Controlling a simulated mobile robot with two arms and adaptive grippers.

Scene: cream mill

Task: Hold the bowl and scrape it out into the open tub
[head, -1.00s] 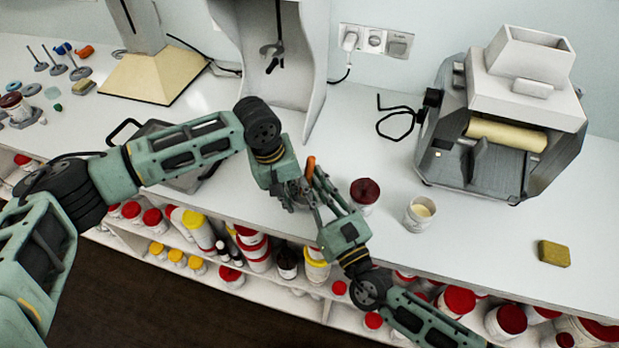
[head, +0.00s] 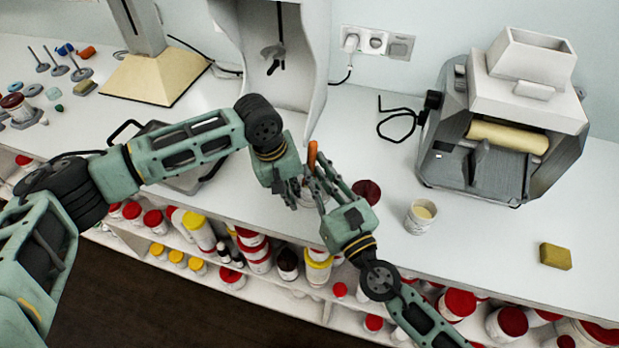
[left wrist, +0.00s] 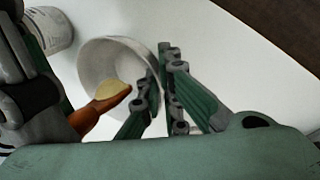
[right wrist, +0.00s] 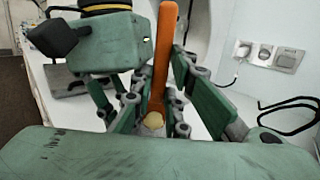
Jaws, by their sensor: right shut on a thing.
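The bowl (left wrist: 95,57) is white and round. My left gripper (left wrist: 160,75) is shut on its wall in the left wrist view, one finger inside and one outside. In the head view the bowl (head: 307,196) is mostly hidden by both grippers. My right gripper (right wrist: 153,108) is shut on a scraper with an orange handle (right wrist: 165,55) and a pale tip. In the left wrist view the scraper's tip (left wrist: 113,90) is at the bowl's opening; I cannot tell whether it touches the wall. The open tub (head: 421,216), white with cream-coloured contents, stands to the right, apart from both grippers.
A yellow sponge (head: 555,256) and a roller mill (head: 500,140) are farther right. A grey tray (head: 185,180) lies behind my left arm. Shelves of jars (head: 260,255) run below the counter edge.

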